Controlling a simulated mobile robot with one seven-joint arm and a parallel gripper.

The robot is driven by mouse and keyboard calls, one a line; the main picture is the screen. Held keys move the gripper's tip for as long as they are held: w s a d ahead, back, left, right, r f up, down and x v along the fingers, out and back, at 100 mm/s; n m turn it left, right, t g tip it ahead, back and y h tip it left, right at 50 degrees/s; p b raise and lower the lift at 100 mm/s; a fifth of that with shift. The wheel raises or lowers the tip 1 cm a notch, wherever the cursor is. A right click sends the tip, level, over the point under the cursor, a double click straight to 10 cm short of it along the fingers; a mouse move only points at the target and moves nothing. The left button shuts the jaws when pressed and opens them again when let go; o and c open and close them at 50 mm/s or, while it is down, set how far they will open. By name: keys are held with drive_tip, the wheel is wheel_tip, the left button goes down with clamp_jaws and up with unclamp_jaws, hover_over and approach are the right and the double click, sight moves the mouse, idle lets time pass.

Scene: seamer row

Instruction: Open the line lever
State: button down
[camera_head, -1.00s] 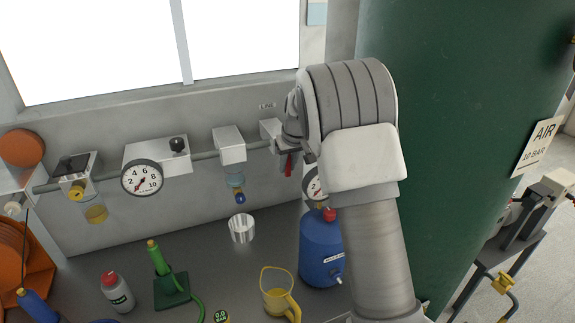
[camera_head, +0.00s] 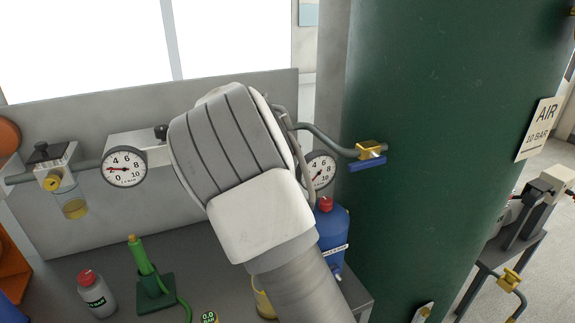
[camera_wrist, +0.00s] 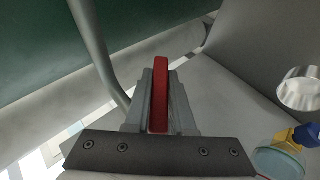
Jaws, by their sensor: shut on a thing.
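The red line lever (camera_wrist: 160,95) stands upright in the middle of the wrist view, between the two grey fingers of my gripper (camera_wrist: 161,78). The fingers are closed on its sides. In the head view my own wrist and forearm cover the gripper, the lever and the valve body it belongs to. How far the lever is turned on its pipe cannot be told from these frames.
A grey pipe (camera_head: 325,141) runs to a brass valve with a blue handle (camera_head: 367,163) on the green tank (camera_head: 440,110). A gauge (camera_head: 126,167) hangs on the back panel.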

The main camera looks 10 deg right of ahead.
drive_tip(key=h+b, duration=0.1)
drive_tip(key=b, duration=0.2)
drive_tip(key=n+t+h+b, duration=0.1)
drive_tip(key=h+b, duration=0.1)
drive_tip(key=b, duration=0.1)
drive_tip(key=h+b, duration=0.1)
drive_tip(key=b, duration=0.2)
drive_tip(key=shift+w+d+r+t, duration=0.1)
drive_tip(key=shift+d+r+t, duration=0.3)
drive_tip(key=r+h+b, duration=0.1)
drive_tip(key=b, duration=0.2)
drive_tip(key=shift+d+n+t+h, duration=0.1)
drive_tip(key=shift+n+t+h, duration=0.2)
drive_tip(key=shift+n+h, duration=0.1)
drive_tip(key=shift+r+t+h+b, duration=0.4)
drive_tip(key=shift+r+h+b, duration=0.1)
drive_tip(key=shift+b, duration=0.45)
drive_tip(key=shift+d, duration=0.1)
drive_tip(key=c, duration=0.8)
unclamp_jaws()
drive_tip(key=shift+o, duration=0.2)
drive_tip(key=f+p+v, duration=0.1)
drive_tip(key=v, duration=1.6)
drive_tip(key=shift+a+r+p, duration=0.25)
drive_tip(key=shift+r+p, duration=0.15)
drive_tip(key=shift+r, duration=0.1)
